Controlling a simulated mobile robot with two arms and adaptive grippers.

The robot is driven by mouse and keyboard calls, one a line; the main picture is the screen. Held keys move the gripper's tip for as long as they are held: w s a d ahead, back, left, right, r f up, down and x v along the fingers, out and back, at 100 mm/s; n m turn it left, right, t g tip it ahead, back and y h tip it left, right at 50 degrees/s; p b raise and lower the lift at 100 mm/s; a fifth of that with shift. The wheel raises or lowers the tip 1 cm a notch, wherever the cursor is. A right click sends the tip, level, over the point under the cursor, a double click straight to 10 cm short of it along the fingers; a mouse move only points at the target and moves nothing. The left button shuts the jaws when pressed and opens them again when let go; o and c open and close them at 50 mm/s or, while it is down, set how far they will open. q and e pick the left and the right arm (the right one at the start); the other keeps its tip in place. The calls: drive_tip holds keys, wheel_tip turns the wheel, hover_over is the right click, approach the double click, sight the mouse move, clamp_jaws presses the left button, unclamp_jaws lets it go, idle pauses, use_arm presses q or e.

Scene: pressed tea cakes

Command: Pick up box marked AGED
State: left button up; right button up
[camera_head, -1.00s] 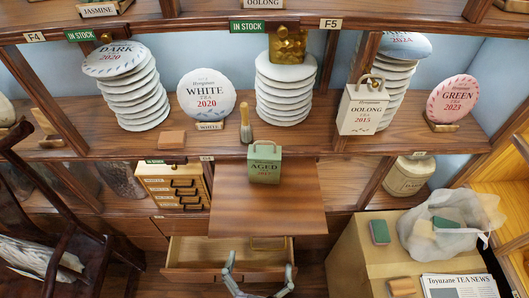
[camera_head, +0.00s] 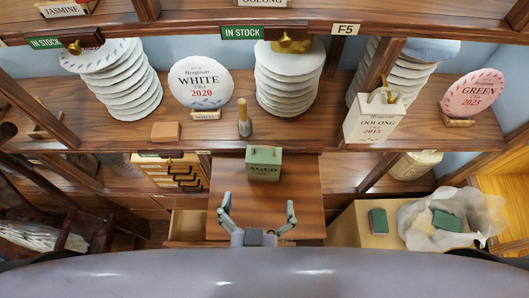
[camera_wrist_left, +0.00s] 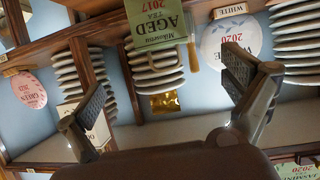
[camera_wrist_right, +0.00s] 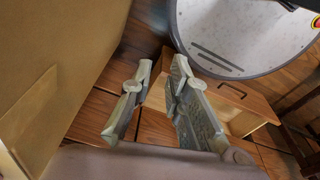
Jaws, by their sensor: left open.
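The green box marked AGED (camera_head: 263,166) stands upright on the pull-out wooden board (camera_head: 228,185) below the shelf. My left gripper (camera_head: 257,210) is open on the near side of the box, apart from it, with nothing between its fingers. In the left wrist view the box (camera_wrist_left: 158,28) appears upside down, beyond and between the open fingers of the gripper (camera_wrist_left: 160,95). My right gripper (camera_wrist_right: 150,95) shows only in its own wrist view. Its fingers are apart and empty, low down near a cardboard box and an open drawer.
A white OOLONG box (camera_head: 373,118) stands on the shelf to the right. Stacks of wrapped tea cakes (camera_head: 290,80), a small brush (camera_head: 244,117) and a brown block (camera_head: 165,131) are on the shelf behind. A cardboard box (camera_head: 345,230) stands right of the board.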

sight(263, 164)
use_arm(q)
drive_tip(key=x, duration=0.6)
drive_tip(key=shift+w+f, duration=0.15)
drive_tip(key=shift+w, duration=0.25)
drive_tip(key=x, duration=0.3)
drive_tip(key=shift+w+f, duration=0.15)
drive_tip(key=shift+w, duration=0.1)
drive_tip(key=b+x, duration=0.3)
drive_tip(key=x, duration=0.1)
drive_tip(key=shift+f+b, duration=0.15)
drive_tip(key=shift+b, duration=0.25)
drive_tip(key=shift+w, duration=0.45)
use_arm(e)
drive_tip(key=s+f, duration=0.2)
drive_tip(key=f, duration=0.1)
drive_tip(key=s+f, duration=0.1)
drive_tip(key=shift+f, duration=0.15)
use_arm(q)
drive_tip(key=shift+c, duration=0.2)
drive_tip(key=c, duration=1.2)
drive_tip(key=shift+c, duration=0.3)
use_arm(e)
drive_tip(key=shift+w+a, duration=0.15)
drive_tip(key=shift+w, duration=0.05)
